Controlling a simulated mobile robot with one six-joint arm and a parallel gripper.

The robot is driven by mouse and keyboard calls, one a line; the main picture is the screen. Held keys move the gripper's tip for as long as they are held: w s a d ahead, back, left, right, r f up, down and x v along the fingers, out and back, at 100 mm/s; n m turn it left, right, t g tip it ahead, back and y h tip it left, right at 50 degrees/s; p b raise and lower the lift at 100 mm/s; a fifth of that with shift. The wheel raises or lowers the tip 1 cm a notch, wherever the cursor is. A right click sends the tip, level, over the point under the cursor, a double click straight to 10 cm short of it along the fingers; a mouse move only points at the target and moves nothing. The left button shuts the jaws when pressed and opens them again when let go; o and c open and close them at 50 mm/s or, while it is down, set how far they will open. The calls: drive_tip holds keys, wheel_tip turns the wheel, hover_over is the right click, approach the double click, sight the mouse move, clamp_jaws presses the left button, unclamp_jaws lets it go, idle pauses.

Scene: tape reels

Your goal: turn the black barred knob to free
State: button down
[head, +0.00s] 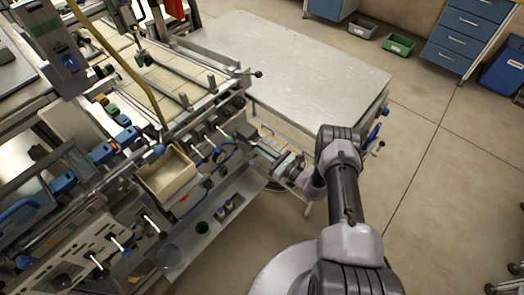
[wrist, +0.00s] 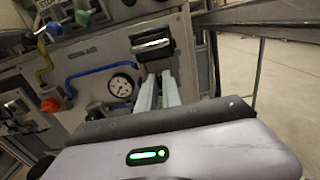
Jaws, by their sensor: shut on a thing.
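The black barred knob (wrist: 152,40) shows in the wrist view as a dark block with a pale bar, at upper centre on the grey machine panel. My gripper (wrist: 158,76) reaches up to it from below, with its two pale fingers close together and shut on it. The tips' exact contact is partly hidden. In the head view my gripper (head: 247,136) is at the right end of the machine's front, where the knob is too small and covered to make out clearly.
A round gauge (wrist: 122,85) with a blue pipe sits left of the fingers. A grey table (head: 290,70) stands behind the arm. A beige bin (head: 167,174) hangs on the machine's front. Floor to the right is open.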

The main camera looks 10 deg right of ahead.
drive_tip(key=shift+f, duration=0.1)
drive_tip(key=m+b, duration=0.4)
drive_tip(key=m, duration=0.4)
drive_tip(key=m+b, duration=0.4)
drive_tip(key=m, duration=0.5)
drive_tip(key=shift+w+d+f+m+b, duration=0.1)
drive_tip(key=shift+d+f+m+b, duration=0.1)
drive_tip(key=shift+m+b, duration=0.15)
idle(0.4)
drive_tip(key=c, duration=1.5)
unclamp_jaws()
